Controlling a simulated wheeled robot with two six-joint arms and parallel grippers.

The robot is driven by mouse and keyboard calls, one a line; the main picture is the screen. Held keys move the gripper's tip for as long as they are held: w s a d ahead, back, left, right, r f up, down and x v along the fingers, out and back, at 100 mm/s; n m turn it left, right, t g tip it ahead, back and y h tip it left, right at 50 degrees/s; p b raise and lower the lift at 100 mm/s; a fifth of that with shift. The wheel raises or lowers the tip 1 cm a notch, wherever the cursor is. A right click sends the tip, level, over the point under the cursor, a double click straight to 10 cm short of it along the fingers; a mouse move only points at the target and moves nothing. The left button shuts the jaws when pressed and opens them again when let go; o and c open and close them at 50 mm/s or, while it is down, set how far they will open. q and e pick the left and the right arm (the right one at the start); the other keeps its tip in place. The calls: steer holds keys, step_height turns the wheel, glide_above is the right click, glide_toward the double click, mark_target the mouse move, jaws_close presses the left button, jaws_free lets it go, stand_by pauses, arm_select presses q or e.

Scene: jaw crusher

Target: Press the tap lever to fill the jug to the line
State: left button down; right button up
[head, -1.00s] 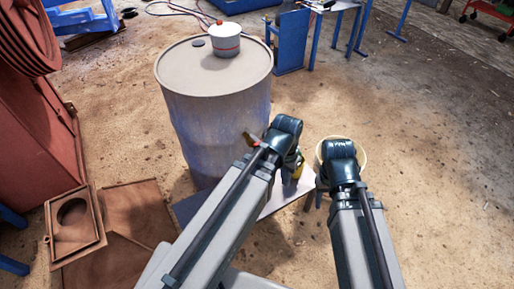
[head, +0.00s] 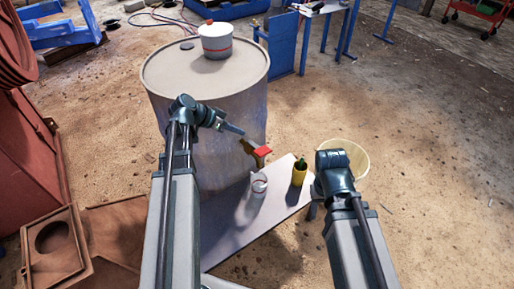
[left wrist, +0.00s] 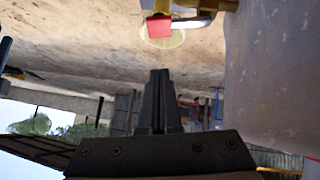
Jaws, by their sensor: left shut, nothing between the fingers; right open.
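The tap on the drum has a brass body (head: 248,147) and a red lever (head: 263,151). The clear jug (head: 259,186), with a red line on it, stands upright on the board below the tap. My left gripper (head: 236,130) is shut and empty, just up and left of the lever in the head view, apparently apart from it. In the left wrist view the shut fingers (left wrist: 159,75) point towards the red lever (left wrist: 159,27), with a visible gap. My right gripper (head: 315,205) is open, mostly hidden behind its own wrist. I cannot tell the water level.
The large drum (head: 205,80) carries a white pot (head: 216,41) on top. A pale bucket (head: 352,150) stands behind my right wrist.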

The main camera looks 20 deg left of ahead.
arm_select(q)
steer(key=b, duration=0.9)
glide_above(261, 157)
steer(key=w+a, duration=0.2)
steer(key=w, duration=0.1)
steer(key=f, duration=0.8)
steer(key=shift+s+a+f, duration=0.1)
steer(key=shift+s+f, duration=0.15)
steer(key=shift+f, duration=0.15)
steer(key=shift+s+d+f+b, duration=0.15)
steer(key=shift+d+f+b, duration=0.05)
steer(key=shift+f+b, duration=0.75)
steer(key=f+b, duration=0.1)
steer(key=f+y+b, duration=0.1)
steer(key=s+d+f+m+t+b, duration=0.1)
steer(key=shift+f+y, duration=0.3)
steer(key=shift+y, duration=0.1)
steer(key=shift+s+d+f+b, duration=0.2)
steer(key=shift+d+f+b, duration=0.05)
steer(key=shift+d+b, duration=0.1)
steer(key=shift+f+b, duration=0.4)
steer(key=shift+a, duration=0.1)
